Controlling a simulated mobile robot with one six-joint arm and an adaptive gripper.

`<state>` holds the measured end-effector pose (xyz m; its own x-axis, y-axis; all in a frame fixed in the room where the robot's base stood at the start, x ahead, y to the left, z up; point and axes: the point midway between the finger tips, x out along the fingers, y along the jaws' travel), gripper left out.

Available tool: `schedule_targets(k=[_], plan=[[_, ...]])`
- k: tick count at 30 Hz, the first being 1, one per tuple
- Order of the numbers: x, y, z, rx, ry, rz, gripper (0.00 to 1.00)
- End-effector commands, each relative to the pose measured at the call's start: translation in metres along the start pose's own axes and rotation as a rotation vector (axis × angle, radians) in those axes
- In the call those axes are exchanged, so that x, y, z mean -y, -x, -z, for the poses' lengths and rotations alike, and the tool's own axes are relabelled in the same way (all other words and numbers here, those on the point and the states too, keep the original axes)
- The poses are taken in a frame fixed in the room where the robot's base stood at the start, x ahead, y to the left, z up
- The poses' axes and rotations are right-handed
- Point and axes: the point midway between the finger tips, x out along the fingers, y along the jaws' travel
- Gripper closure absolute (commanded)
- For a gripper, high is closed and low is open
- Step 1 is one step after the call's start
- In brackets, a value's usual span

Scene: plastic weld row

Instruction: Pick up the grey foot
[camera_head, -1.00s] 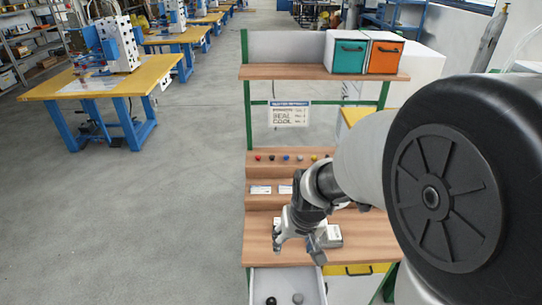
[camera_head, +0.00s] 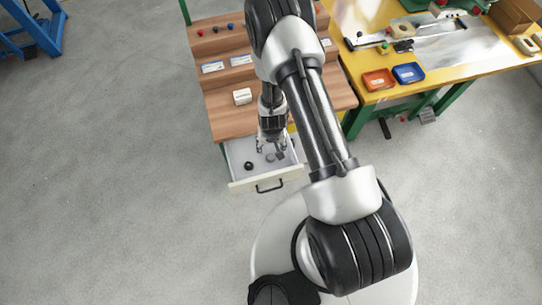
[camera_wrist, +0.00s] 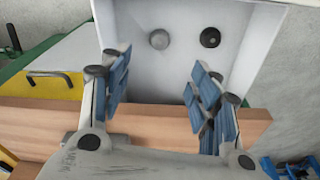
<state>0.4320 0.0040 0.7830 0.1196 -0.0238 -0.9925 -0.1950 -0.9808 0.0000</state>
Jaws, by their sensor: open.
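The grey foot (camera_head: 271,157) is a small round piece lying in the open white drawer (camera_head: 236,150), near my gripper. In the wrist view the grey foot (camera_wrist: 159,39) lies on the drawer floor, beyond the gap between my fingers. A similar black foot (camera_head: 248,165) lies beside it; it also shows in the wrist view (camera_wrist: 210,37). My gripper (camera_head: 270,150) points down over the drawer. In the wrist view my gripper (camera_wrist: 160,78) is open and empty, with its blue-padded fingers spread apart. It does not touch either foot.
A yellow table (camera_head: 440,85) with red and blue trays stands at the right.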

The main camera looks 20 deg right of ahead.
Motion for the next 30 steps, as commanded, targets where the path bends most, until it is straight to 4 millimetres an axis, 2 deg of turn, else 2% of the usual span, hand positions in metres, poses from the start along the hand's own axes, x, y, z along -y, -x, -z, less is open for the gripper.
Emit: schedule_targets(k=[1, 3, 10, 13, 19, 27, 30], plan=[[0.000, -0.015, -0.001, 0.003, 0.000, -0.001, 0.44], [0.000, -0.031, -0.002, 0.003, 0.000, 0.000, 0.44], [0.000, -0.077, -0.001, 0.003, -0.001, 0.000, 0.44], [0.000, -0.089, -0.001, 0.002, 0.000, 0.000, 0.44], [0.000, -0.101, 0.001, 0.001, 0.000, 0.000, 0.44], [0.000, -0.140, 0.003, 0.003, 0.001, 0.000, 0.44], [0.000, -0.147, 0.004, 0.001, 0.000, 0.000, 0.44]])
